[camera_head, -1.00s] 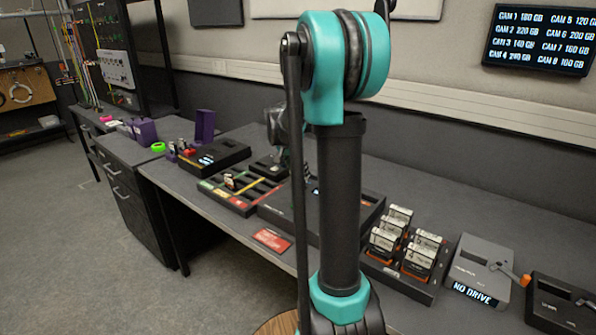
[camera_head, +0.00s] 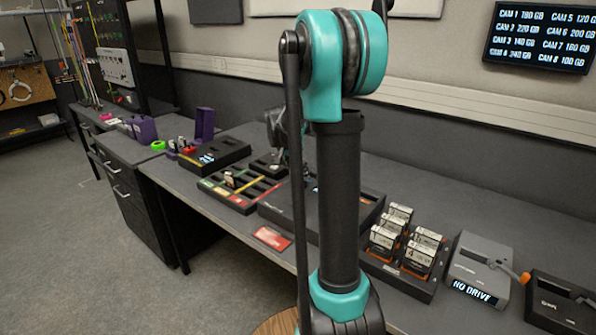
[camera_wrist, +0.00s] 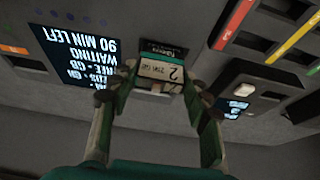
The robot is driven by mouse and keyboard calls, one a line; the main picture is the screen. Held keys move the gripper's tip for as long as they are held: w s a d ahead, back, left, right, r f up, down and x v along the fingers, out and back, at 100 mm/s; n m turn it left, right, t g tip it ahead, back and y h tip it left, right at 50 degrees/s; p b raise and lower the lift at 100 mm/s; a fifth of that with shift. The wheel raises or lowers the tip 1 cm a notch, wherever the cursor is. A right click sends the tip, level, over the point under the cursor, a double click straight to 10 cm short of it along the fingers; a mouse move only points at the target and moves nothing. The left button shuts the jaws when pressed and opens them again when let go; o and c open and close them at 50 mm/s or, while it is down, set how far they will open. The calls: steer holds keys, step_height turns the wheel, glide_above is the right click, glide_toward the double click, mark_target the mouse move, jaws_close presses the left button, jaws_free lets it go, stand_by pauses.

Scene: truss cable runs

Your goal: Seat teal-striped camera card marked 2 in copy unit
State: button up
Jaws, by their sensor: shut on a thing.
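In the wrist view my gripper (camera_wrist: 160,82) has its two fingers closed on the sides of a small camera card (camera_wrist: 160,70). In the head view the copy unit (camera_head: 275,212) is partly behind my arm, and the fingertips and card cannot be made out.
A divided tray with coloured strips (camera_head: 245,187) lies left of the copy unit. A red card (camera_head: 271,238) lies on the bench front. To the right are a rack of drives (camera_head: 405,245) and a grey dock (camera_head: 480,268) reading NO DRIVE. A wall screen (camera_head: 541,40) lists camera sizes.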

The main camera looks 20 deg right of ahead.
steer(key=shift+f, duration=0.1)
stand_by(0.3)
steer(key=o, duration=1.6)
steer(key=shift+c, duration=0.2)
steer(key=shift+r, duration=3.75)
